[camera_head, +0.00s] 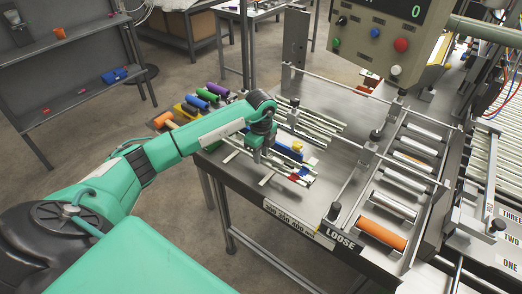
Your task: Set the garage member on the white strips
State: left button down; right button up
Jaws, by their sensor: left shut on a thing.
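My left gripper (259,151) points down over the left part of the steel bench and is shut on a slim metal rail, which I take to be the garage member (284,164). The rail runs from under the fingers toward the lower right, close above the bench top. The fingers hide part of it. Two short white strips lie on the bench near the rail: one white strip (231,156) left of the gripper, another white strip (267,179) in front of it. I cannot tell whether the rail touches them. My right gripper is not in view.
Several long pale rails (318,121) lie behind the gripper. Small blue, yellow and red parts (294,151) sit close to its right. A roller rack (400,190) and a control box (387,42) are on the right.

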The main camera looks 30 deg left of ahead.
pick_arm(q)
notch_tip(320, 180, down, 2)
jog(key=shift+f+b, duration=0.1)
jog(key=shift+b, duration=0.3)
jog(key=shift+f+b, duration=0.3)
jog(key=shift+f, duration=0.2)
jog(key=c, duration=1.5)
grip_release()
jog(key=shift+o, duration=0.2)
jog(key=o, duration=0.6)
jog(key=shift+c, duration=0.2)
